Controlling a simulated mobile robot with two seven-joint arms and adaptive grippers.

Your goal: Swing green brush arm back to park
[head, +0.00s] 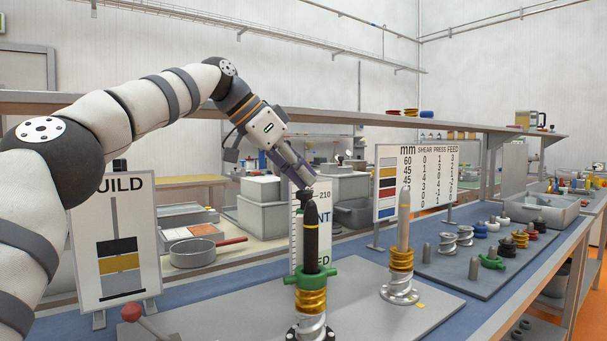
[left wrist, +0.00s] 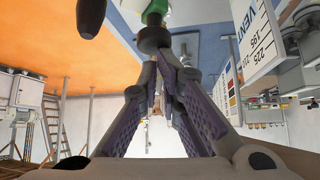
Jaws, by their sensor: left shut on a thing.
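In the head view a green collar with short side arms (head: 311,276) sits around a dark upright post (head: 311,235). It is the green part that best fits the brush arm, though I cannot tell for sure. Below it are a gold screw piece (head: 311,301) and a silver screw piece (head: 311,325). My left gripper (head: 304,186) is shut on the black knob (head: 304,200) at the post's top. In the left wrist view its fingertips (left wrist: 165,58) meet at the black knob (left wrist: 153,40), with green (left wrist: 155,12) beyond. My right gripper is not in view.
A second post (head: 404,215) with gold and silver screw pieces stands to the right. A BUILD board (head: 117,270) stands at left, and a number chart (head: 386,207) behind. A red-ball lever (head: 131,312) is at the front left. Several loose pieces stand on the right plate (head: 455,268).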

